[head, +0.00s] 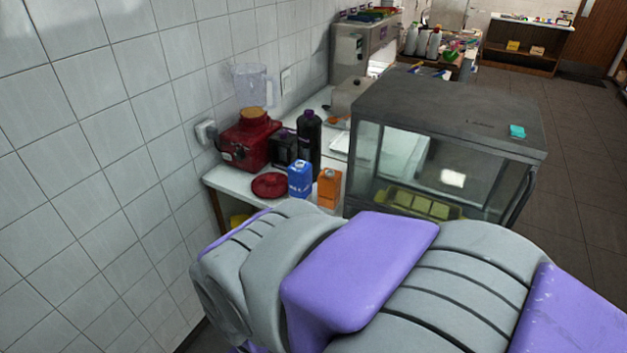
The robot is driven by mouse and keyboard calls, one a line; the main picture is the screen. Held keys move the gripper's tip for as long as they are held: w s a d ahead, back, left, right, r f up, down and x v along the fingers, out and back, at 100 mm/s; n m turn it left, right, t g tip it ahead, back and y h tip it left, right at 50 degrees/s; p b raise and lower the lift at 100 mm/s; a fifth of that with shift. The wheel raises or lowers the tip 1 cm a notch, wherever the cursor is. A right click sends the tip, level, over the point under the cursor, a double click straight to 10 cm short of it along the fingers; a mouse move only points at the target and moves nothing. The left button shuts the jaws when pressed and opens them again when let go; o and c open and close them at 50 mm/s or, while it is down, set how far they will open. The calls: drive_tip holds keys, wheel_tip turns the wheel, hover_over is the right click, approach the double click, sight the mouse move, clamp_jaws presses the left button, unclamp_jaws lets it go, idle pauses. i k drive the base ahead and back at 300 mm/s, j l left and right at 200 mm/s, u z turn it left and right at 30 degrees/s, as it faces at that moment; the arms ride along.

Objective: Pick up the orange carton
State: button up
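The orange carton (329,188) stands upright on the white counter (226,182), close to its front edge. A blue carton (300,179) stands just to its left, and a glass display case is close on its right. My own grey and purple arm fills the lower part of the head view, in front of the counter, and its upper edge comes close to the carton's base. My gripper cannot be made out in this view, so I cannot see whether it holds anything.
A red blender (248,142), a dark bottle (309,141) and a red plate (269,185) stand left of and behind the cartons. The large display case (445,120) blocks the right side. A tiled wall (90,160) bounds the left. Open floor (575,180) lies at right.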

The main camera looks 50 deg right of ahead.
sight(329, 182)
drive_tip(key=z, duration=1.4)
